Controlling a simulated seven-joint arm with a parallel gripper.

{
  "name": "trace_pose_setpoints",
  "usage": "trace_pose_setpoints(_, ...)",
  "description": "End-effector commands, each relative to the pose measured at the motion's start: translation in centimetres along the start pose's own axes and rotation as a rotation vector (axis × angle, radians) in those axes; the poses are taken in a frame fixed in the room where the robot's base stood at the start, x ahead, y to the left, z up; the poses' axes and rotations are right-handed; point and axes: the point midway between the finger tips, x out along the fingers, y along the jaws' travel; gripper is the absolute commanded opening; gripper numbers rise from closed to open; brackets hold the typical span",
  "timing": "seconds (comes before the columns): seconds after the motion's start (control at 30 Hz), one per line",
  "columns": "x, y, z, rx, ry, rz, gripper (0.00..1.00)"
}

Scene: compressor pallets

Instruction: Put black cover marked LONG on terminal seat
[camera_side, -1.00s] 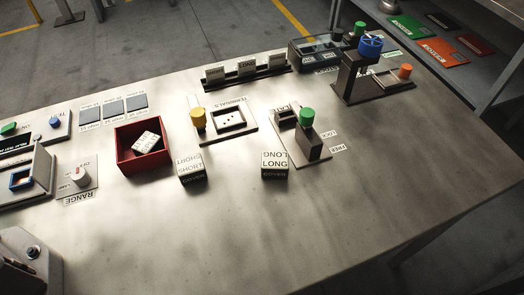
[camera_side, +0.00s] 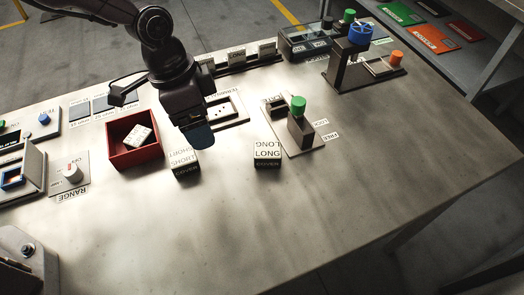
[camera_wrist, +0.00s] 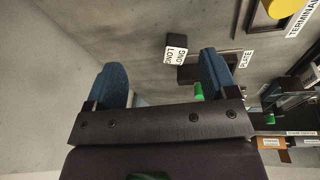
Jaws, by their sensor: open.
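The black LONG cover (camera_side: 267,152), with white LONG labels, stands on the bench in front of the lock plate; it also shows in the wrist view (camera_wrist: 175,41), beyond and between my fingers. The TERMINALS plate with the square terminal seat (camera_side: 232,101) lies behind my gripper, which hides part of it; dark dots show inside the seat. My gripper (camera_side: 197,135) points down over the bench, left of the LONG cover and near the SHORT cover. In the wrist view its blue fingers (camera_wrist: 164,80) are wide apart with nothing between them.
The SHORT cover (camera_side: 185,168) stands below my gripper in the side view. A red tray (camera_side: 113,158) holding a white-labelled block is to its left. A green-knobbed post (camera_side: 298,107) stands right of the LONG cover. The front bench is clear.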

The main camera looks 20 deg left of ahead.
Motion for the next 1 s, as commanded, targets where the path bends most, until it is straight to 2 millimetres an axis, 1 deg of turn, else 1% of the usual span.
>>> trace_pose_setpoints(0.03,1.7,0.2,-1.3,0.044,0.02,0.016,0.79)
trace_pose_setpoints(0.1,3.0,0.1,-3.2,0.11,0.066,0.022,0.79)
trace_pose_setpoints(0.13,3.2,0.0,-4.1,0.141,0.093,0.017,0.79)
trace_pose_setpoints(0.17,3.0,-0.3,-5.1,0.172,0.125,0.004,0.79)
trace_pose_setpoints(0.2,2.2,-0.8,-6.3,0.212,0.165,-0.02,0.79)
trace_pose_setpoints(0.23,1.9,-1.0,-6.8,0.236,0.181,-0.032,0.79)
trace_pose_setpoints(0.37,2.3,-1.1,-7.0,0.292,0.19,-0.045,0.79)
trace_pose_setpoints(0.47,3.8,-1.1,-7.2,0.299,0.187,-0.044,0.79)
trace_pose_setpoints(0.6,6.5,-1.1,-7.7,0.297,0.187,-0.044,0.79)
trace_pose_setpoints(0.7,8.1,-1.1,-8.0,0.297,0.187,-0.044,0.79)
trace_pose_setpoints(0.8,9.1,-1.2,-8.2,0.295,0.188,-0.045,0.79)
trace_pose_setpoints(0.93,9.7,-1.2,-8.4,0.295,0.188,-0.046,0.79)
trace_pose_setpoints(1.0,10.6,-1.2,-8.5,0.295,0.187,-0.045,0.79)
